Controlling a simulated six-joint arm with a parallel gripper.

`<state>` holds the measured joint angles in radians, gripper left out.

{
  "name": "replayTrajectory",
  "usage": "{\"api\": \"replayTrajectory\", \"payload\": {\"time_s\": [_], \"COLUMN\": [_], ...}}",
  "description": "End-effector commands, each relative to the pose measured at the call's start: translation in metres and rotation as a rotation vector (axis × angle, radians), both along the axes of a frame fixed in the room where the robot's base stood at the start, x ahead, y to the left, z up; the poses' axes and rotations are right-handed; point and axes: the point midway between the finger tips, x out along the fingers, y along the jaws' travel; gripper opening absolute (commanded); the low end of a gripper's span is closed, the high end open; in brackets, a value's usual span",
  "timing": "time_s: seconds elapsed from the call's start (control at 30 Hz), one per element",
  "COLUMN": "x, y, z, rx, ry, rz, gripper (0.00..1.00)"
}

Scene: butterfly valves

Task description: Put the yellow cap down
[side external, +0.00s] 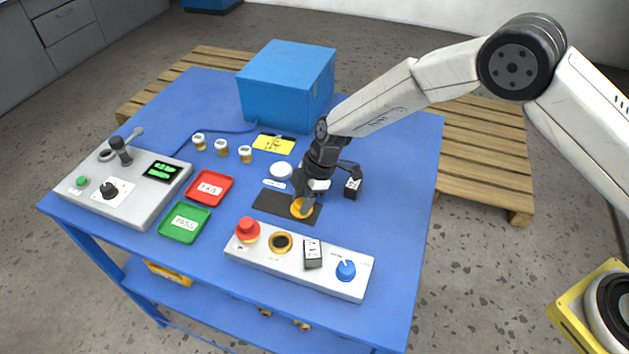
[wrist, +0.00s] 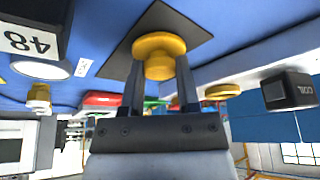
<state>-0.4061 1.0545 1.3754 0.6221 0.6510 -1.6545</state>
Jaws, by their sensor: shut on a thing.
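The yellow cap (side external: 302,208) is at the right part of the dark mat (side external: 270,203) in the side view. It is a round, stepped piece with a wide disc and a narrower knob. My gripper (side external: 306,195) points down over it and is shut on it. In the wrist view the cap (wrist: 158,45) sits between my two fingers (wrist: 160,85), its disc against or just off the mat (wrist: 190,50). I cannot tell whether it touches the mat. The fingers hide part of the cap in the side view.
A control box (side external: 300,262) with a red button and blue knob stands in front of the mat. A black block (side external: 352,188) is close right of my gripper, a white disc (side external: 281,171) behind left. Red (side external: 209,188) and green (side external: 185,223) trays lie left. A blue box (side external: 287,85) stands behind.

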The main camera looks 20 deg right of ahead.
Motion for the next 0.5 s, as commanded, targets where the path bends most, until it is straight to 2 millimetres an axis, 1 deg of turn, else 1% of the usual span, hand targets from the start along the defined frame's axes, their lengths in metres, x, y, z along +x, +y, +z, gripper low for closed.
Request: {"api": "replayTrajectory", "payload": {"time_s": [0.27, 0.3, 0.37, 0.4, 0.5], "x": [-0.0001, -0.0001, -0.0001, -0.0001, -0.0001], "y": [0.0, 0.0, -0.0001, -0.0001, 0.0], "z": [-0.003, -0.0028, -0.0027, -0.0027, -0.0027], "rx": [0.0, 0.0, 0.0, 0.0, 0.0], "ry": [0.001, 0.0, 0.0, 0.0, 0.0], "rz": [0.0, 0.0, 0.0, 0.0, 0.0], "gripper": [0.0, 0.5, 0.69, 0.76, 0.76]}}
